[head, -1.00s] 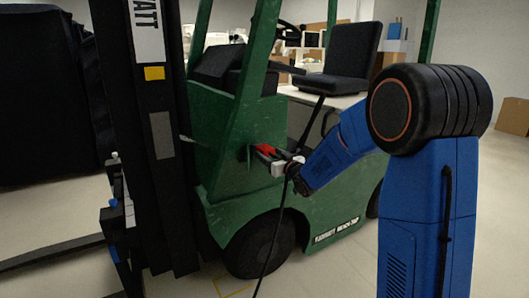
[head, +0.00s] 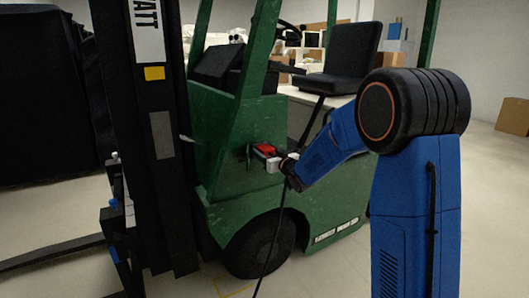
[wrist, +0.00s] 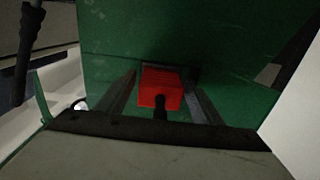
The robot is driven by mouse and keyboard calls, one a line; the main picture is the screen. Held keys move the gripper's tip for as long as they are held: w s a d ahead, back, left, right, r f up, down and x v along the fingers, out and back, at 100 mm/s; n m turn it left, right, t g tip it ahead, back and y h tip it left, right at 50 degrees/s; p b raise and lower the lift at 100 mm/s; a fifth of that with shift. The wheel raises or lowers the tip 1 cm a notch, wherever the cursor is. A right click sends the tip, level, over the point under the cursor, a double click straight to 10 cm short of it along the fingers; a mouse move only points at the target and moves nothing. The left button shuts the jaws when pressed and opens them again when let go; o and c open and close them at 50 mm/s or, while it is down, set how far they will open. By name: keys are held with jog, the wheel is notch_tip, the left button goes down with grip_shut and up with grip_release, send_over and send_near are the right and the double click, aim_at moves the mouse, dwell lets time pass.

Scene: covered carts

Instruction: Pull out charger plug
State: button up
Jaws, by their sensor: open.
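The red charger plug (head: 266,148) sits at the side of the green forklift (head: 221,135). In the wrist view the red plug (wrist: 161,88) is against the green panel (wrist: 200,40), with a black cable running from it toward me. My gripper (head: 272,156) is at the plug. In the wrist view my gripper's two fingers (wrist: 160,95) stand to the left and right of the plug, with visible gaps. The gripper is open. The far end of the plug, where it meets the forklift, cannot be made out.
A black cable (head: 273,240) hangs from near my gripper to the floor. The forklift's dark mast (head: 160,185) and a front wheel (head: 259,247) are close to the left and below. A black seat (head: 343,57) is above. Open floor (head: 335,275) lies at the lower right.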

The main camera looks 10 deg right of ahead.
dwell(0.4)
jog(key=c, duration=1.4)
jog(key=shift+v, duration=3)
